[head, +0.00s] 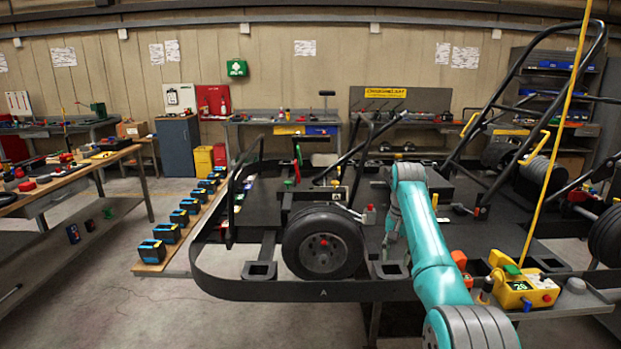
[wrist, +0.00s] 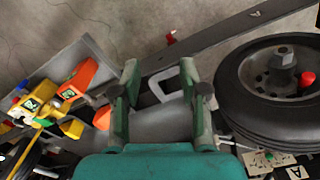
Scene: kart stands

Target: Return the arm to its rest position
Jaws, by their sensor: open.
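My teal arm (head: 428,245) reaches up and forward from the bottom right of the head view, then bends down over the kart stand (head: 290,290). My gripper (head: 388,246) points down just right of the black wheel with a red centre (head: 325,243). In the wrist view my gripper (wrist: 163,78) has its two fingers apart. I see nothing held between them. A pale grey bracket-like part (wrist: 187,76) shows between and beyond the fingers. I cannot tell how far below it is. The wheel also shows at the right of the wrist view (wrist: 243,88).
A yellow control box (head: 520,292) and an orange tool (head: 460,262) sit on the stand's right side. A yellow cable (head: 560,120) hangs there. Black frame tubes (head: 520,80) rise at the right. A workbench (head: 70,180) stands left. Floor between them is partly clear.

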